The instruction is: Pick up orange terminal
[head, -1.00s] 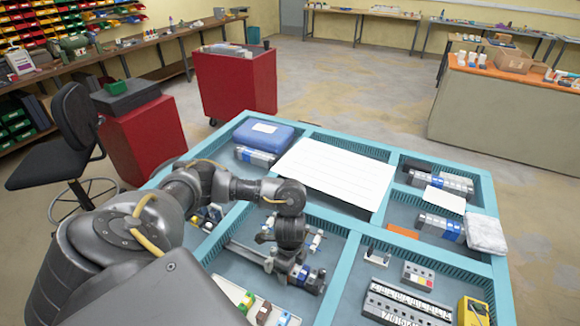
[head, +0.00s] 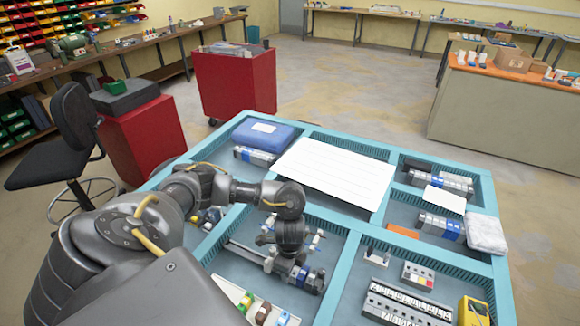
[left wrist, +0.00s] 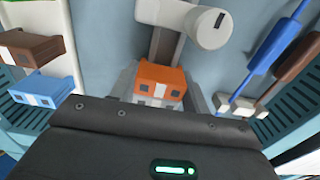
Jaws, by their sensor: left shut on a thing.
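The orange terminal (left wrist: 160,82) has an orange top and a grey-white lower part. It sits between the fingers of my left gripper (left wrist: 160,96) in the left wrist view, and the fingers are shut on it. The orange terminal is hidden there by the gripper and arm. I cannot tell whether it touches the surface below. My right gripper is not in view.
A white cylindrical part (left wrist: 207,25) is close above the fingers. Blue dividers (head: 345,262) border the compartment. A yellow meter (head: 473,312) and slotted strip (head: 405,305) lie right.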

